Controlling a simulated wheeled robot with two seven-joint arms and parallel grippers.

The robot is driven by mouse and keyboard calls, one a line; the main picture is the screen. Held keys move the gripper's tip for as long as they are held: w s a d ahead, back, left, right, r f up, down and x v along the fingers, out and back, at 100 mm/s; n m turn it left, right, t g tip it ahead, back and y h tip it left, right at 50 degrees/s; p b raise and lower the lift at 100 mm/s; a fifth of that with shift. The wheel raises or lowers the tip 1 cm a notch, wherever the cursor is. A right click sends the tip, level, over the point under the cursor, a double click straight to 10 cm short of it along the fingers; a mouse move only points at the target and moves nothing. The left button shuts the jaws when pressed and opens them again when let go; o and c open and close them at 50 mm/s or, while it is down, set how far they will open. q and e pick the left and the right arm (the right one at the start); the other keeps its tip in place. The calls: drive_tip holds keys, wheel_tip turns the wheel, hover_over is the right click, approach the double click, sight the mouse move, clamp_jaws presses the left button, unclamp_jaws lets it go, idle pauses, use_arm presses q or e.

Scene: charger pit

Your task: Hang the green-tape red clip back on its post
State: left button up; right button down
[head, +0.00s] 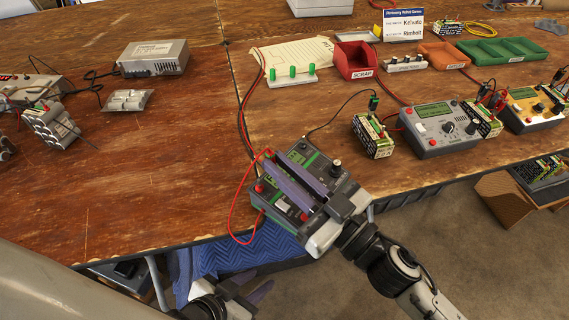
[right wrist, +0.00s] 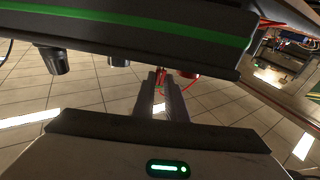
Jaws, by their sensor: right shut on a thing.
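My right gripper (head: 281,164) reaches over the dark charger with green trim (head: 322,168) at the table's front edge, its purple fingers shut. A red clip (head: 268,153) with a red lead is at its fingertips. In the right wrist view a red piece (right wrist: 163,73), seemingly this clip, shows at the fingertips (right wrist: 162,76). Green tape on it cannot be made out. The lead loops left and down around the charger. Red terminals show on the charger; which one is the clip's post I cannot tell. My left gripper (head: 252,288) is low, below the table edge, apparently open and empty.
A grey charger (head: 440,128) and a yellow charger (head: 532,107) stand to the right, with battery packs beside them. A white strip with green pegs (head: 291,79), a red scrap bin (head: 355,60) and a green tray (head: 503,50) lie behind.

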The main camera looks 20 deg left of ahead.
drive_tip(key=shift+s+a+p, duration=0.25)
drive_tip(key=shift+s+a, duration=0.05)
drive_tip(key=shift+s, duration=0.6)
drive_tip(key=shift+s+a+p, duration=0.2)
drive_tip(key=shift+s+a, duration=0.1)
drive_tip(key=shift+s, duration=0.55)
drive_tip(key=shift+s+a+f+p, duration=0.1)
drive_tip(key=shift+s+f+p, duration=0.1)
drive_tip(key=shift+s, duration=0.35)
drive_tip(key=shift+s+a+f+p, duration=0.1)
drive_tip(key=shift+s+p, duration=0.1)
drive_tip(key=shift+s, duration=0.35)
idle(1.2)
drive_tip(key=c, duration=1.7)
unclamp_jaws()
drive_tip(key=shift+r, duration=0.1)
drive_tip(key=shift+c, duration=0.2)
drive_tip(key=shift+o, duration=0.3)
drive_tip(key=shift+w, duration=0.1)
drive_tip(key=shift+o, duration=0.8)
